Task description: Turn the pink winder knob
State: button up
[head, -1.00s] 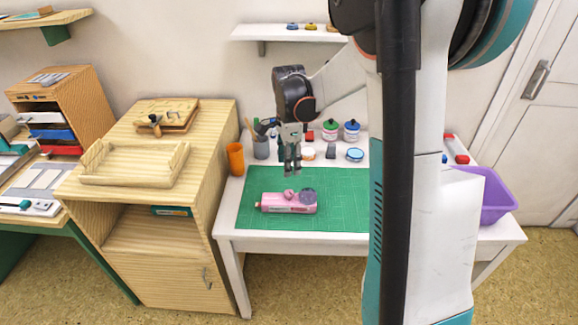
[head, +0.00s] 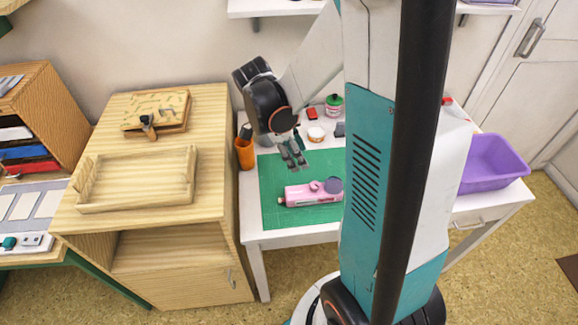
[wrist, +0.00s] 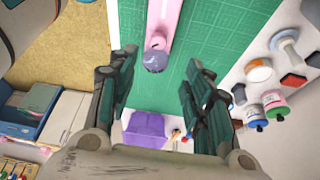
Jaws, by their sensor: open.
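The pink winder body (head: 300,194) lies on its side on the green cutting mat (head: 270,213), and it also shows in the wrist view (wrist: 168,15). A small round pink knob (head: 316,186) sits on top of it; the wrist view shows what looks like this knob (wrist: 157,42) beside a grey-purple disc (wrist: 155,61). My gripper (head: 300,163) is open and empty, tilted, just behind and above the pink body. In the wrist view the gripper's fingers (wrist: 161,60) stand wide apart, with the disc showing between them. I see no contact.
A purple bin (head: 492,165) is at right. A wooden cabinet (head: 240,215) stands left. The mat around the pink body is clear.

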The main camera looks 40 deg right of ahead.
aim_at(314, 185)
jog(key=b+x, duration=0.5)
jog(key=x, duration=0.8)
jog(key=shift+s+d+f+b, duration=0.1)
jog(key=shift+s+f+b, duration=0.1)
jog(key=shift+f+b, duration=0.1)
jog(key=c, duration=1.1)
